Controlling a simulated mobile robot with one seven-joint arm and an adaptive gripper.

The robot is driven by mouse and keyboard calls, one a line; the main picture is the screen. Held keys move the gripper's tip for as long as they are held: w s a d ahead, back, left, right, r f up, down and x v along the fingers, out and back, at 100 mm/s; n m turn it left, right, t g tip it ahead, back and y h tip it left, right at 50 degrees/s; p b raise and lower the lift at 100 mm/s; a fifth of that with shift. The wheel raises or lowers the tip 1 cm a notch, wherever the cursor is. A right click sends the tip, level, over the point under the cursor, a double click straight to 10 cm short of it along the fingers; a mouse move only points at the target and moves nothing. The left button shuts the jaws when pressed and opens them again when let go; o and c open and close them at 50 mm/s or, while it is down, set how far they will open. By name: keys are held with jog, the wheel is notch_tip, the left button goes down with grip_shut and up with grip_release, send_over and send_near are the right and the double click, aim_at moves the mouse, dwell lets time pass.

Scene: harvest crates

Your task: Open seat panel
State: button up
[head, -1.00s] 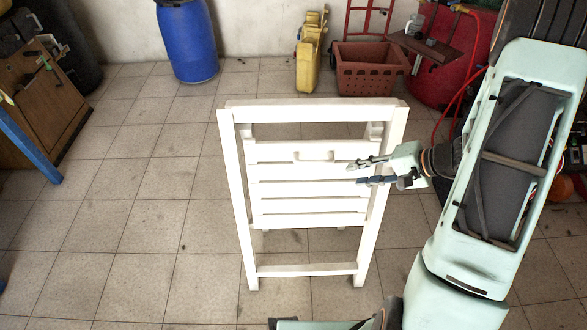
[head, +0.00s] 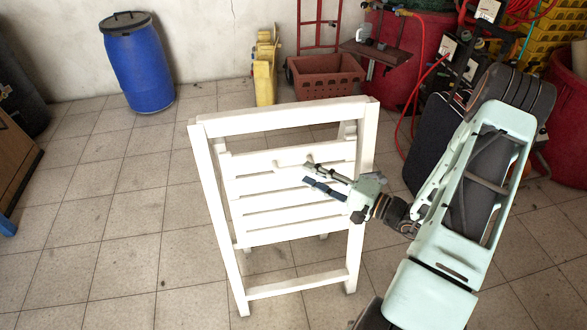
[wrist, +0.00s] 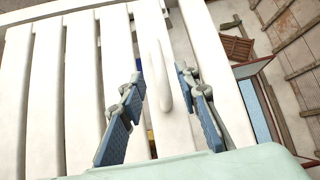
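A white wooden folding chair (head: 205,180) stands upright on the floor, with its slatted seat panel (head: 245,188) lying nearly flat within the frame. A white handle (wrist: 163,80) projects from one slat of the panel. My gripper (head: 307,173) is in front of the panel's upper right part, close to the handle's right end. In the wrist view, my gripper's two blue-padded fingers (wrist: 162,98) are spread apart, with the handle's end showing between them. No finger clearly touches it. The slats (wrist: 75,85) also fill the left of that view.
A blue barrel (head: 140,65) and a yellow object (head: 265,68) stand near the back wall. A reddish-brown crate (head: 325,77) and a red hand truck (head: 320,25) are behind the chair. Clutter fills the right back. Tiled floor is clear left of the chair.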

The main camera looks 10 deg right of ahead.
aim_at(294, 166)
jog(key=x, duration=0.6)
jog(key=shift+c, duration=0.7)
grip_shut()
